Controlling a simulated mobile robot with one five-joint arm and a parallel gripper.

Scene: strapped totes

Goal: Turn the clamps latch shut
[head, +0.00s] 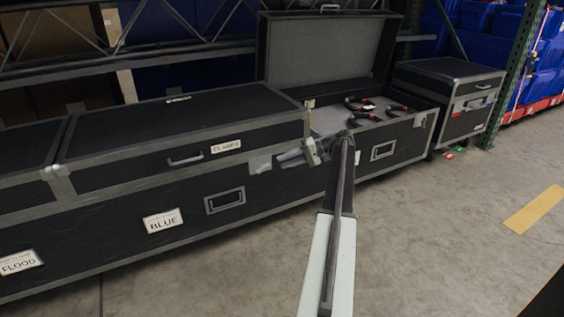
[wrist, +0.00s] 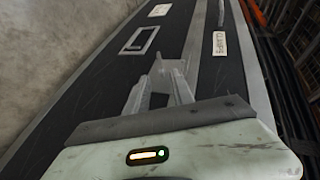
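The clamps case is the long black case with grey edging and a closed lid (head: 180,125), marked by a white CLAMPS label (head: 226,146). The label also shows in the wrist view (wrist: 219,43). A light grey latch plate (head: 260,163) sits on the lid seam right of the label; whether it is turned shut is too small to tell. My gripper (head: 285,159) is just right of this plate, pointing left at the case front. In the wrist view my gripper (wrist: 166,82) has its fingers apart, with grey metal beyond the tips. I cannot tell whether they touch the latch.
BLUE (head: 163,220) and FLOOD (head: 20,263) labels mark the lower front.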

